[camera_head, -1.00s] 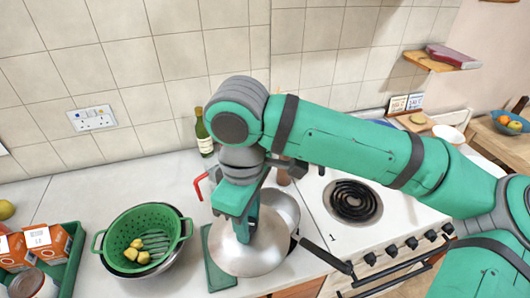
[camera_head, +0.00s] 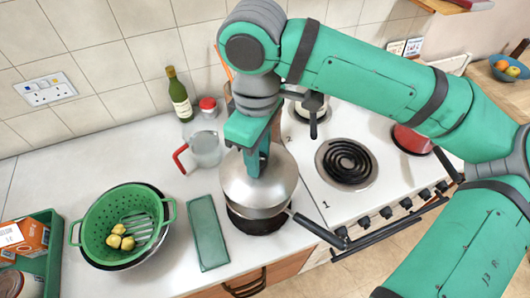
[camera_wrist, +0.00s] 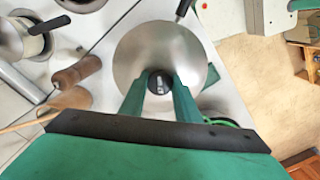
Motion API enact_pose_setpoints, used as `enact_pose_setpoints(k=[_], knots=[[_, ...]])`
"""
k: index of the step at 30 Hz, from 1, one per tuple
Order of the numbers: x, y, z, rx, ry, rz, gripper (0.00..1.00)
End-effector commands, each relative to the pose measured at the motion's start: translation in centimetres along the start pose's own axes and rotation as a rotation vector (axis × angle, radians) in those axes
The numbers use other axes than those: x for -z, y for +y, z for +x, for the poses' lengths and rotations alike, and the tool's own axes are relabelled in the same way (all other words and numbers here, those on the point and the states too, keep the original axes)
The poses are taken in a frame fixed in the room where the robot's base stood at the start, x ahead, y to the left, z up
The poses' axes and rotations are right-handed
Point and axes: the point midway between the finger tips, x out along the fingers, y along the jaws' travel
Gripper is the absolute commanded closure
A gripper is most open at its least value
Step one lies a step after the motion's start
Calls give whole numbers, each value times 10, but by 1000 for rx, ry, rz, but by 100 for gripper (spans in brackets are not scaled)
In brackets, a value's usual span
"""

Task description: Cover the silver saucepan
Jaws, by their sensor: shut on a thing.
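The silver saucepan (camera_head: 262,212) stands on a dark round mat on the counter, left of the stove, with its black handle pointing toward the lower right. A shiny domed lid (camera_head: 252,186) lies over its mouth and hides the inside. Whether the lid's rim rests fully on the pan I cannot tell. My gripper (camera_head: 258,170) points down from above and is shut on the lid's black knob. The wrist view shows my gripper (camera_wrist: 160,88) with the knob between its fingers, and the lid (camera_wrist: 150,45) hiding nearly all of the pan.
A green chopping board (camera_head: 208,232) lies just left of the pan. Beyond are a clear jug with a red handle (camera_head: 203,150) and a bottle (camera_head: 179,97). A green colander (camera_head: 100,222) holds yellow fruit. The stove (camera_head: 320,190), with a coil burner (camera_head: 347,163), is at right.

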Motion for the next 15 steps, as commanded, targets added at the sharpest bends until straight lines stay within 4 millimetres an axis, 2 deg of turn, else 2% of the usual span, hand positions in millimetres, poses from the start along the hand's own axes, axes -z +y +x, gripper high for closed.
enact_pose_setpoints(k=[5, 15], knots=[[6, -3, 8, 0, 0, -14, 100], [7, -4, 36, 0, -1, -18, 100]])
